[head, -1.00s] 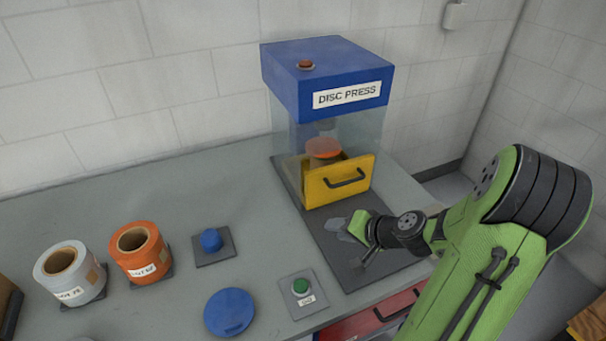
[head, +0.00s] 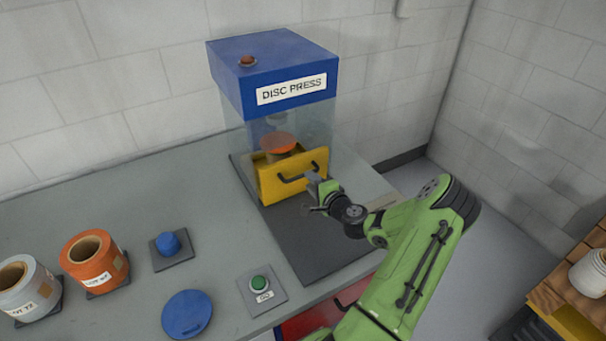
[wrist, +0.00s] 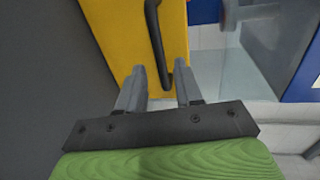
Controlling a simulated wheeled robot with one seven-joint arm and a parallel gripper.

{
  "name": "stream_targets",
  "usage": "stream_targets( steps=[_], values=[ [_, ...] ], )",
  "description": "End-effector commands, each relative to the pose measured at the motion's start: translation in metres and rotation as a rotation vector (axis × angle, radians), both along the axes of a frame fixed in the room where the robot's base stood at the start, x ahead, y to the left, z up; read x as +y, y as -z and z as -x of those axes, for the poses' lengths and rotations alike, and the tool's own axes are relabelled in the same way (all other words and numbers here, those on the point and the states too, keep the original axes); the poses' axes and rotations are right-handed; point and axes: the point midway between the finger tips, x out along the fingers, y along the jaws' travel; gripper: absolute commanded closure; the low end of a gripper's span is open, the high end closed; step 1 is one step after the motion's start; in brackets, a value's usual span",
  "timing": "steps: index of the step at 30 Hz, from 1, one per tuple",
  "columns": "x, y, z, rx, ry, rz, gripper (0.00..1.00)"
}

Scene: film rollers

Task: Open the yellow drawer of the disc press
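The disc press (head: 275,75) stands against the wall, with a blue top and clear sides. Its yellow drawer (head: 275,189) has its front at the bottom of the press and carries a dark bar handle (head: 297,174). An orange-topped piece (head: 278,143) shows behind the drawer front. My gripper (head: 316,188) is at the right end of the handle. In the wrist view my gripper (wrist: 160,88) is open, and the end of the handle (wrist: 158,45) lies between its fingertips near the yellow front (wrist: 113,35). Whether the fingers touch the handle cannot be told.
A dark mat (head: 308,238) lies before the drawer. A green button (head: 259,284), a blue disc (head: 188,314), a blue knob (head: 169,243), an orange roll (head: 93,262) and a white roll (head: 27,287) sit on the grey bench. A red drawer (head: 310,322) is below its front edge.

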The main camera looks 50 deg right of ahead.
Motion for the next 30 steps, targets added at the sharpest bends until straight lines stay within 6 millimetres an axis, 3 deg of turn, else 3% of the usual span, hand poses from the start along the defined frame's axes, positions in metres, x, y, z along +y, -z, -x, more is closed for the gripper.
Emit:
stream_targets(
  steps=[6, 17, 24, 30],
  values=[
    [-0.012, 0.009, -0.041, -0.002, -0.002, 0.000, 0.65],
    [-0.016, 0.011, -0.051, 0.000, 0.000, 0.000, 0.65],
    [-0.016, 0.011, -0.051, 0.001, -0.001, 0.000, 1.00],
    [-0.016, 0.011, -0.051, 0.001, -0.001, 0.000, 1.00]
  ],
)
